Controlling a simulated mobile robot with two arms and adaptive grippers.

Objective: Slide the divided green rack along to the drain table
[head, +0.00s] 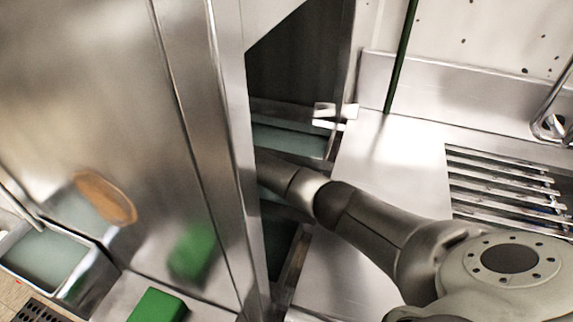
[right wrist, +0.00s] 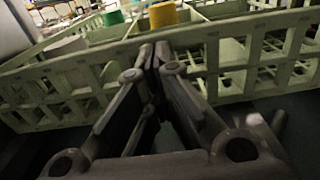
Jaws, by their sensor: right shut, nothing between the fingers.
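The divided green rack (right wrist: 62,84) fills the upper part of the right wrist view, pale green with open lattice walls and inner dividers. A yellow cup (right wrist: 162,15) and a green one (right wrist: 113,18) show in it. My right gripper (right wrist: 156,58) is shut and empty, its fingertips at the near wall of the rack; I cannot tell if they touch it. In the head view my right arm reaches into the dark opening of a steel machine, which hides the gripper. My left gripper is not in view.
A steel table (head: 355,180) with a slatted grate (head: 505,190) and a tap (head: 552,122) lies right of the opening. The tall steel machine panel (head: 110,120) stands left. A green block (head: 158,305) sits at the lower left, near a basin (head: 45,258). The table beside the opening is clear.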

